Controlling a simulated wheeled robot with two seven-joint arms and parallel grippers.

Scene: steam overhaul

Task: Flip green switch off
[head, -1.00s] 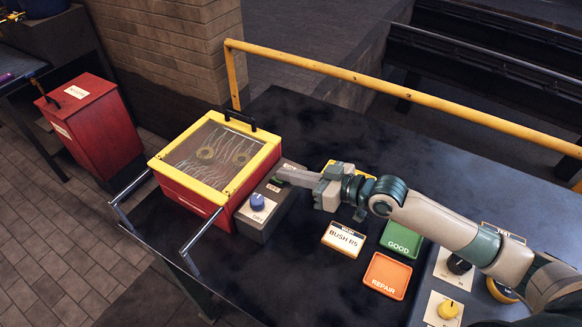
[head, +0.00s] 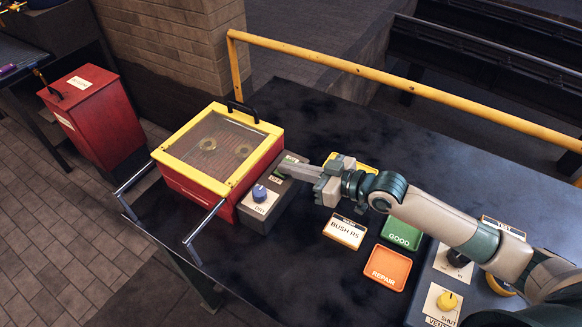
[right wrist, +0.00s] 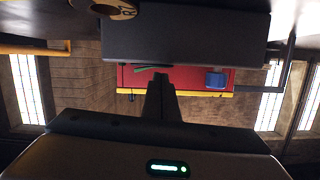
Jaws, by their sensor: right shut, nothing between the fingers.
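The green switch (head: 291,157) is on top of a grey control box (head: 265,217), close to the fingertips of my right gripper (head: 282,168). The fingers partly cover it, and I cannot tell whether they touch it. The gripper is shut and empty, reaching in from the right. In the right wrist view a thin green strip (right wrist: 152,68) shows by the shut fingers (right wrist: 159,88). My left gripper is not in view.
A blue knob (head: 260,193) sits near the switch. A red box with a yellow-framed clear lid (head: 184,155) adjoins the control box. Green (head: 402,233) and orange (head: 388,267) trays lie right. A yellow rail (head: 400,87) runs behind the table.

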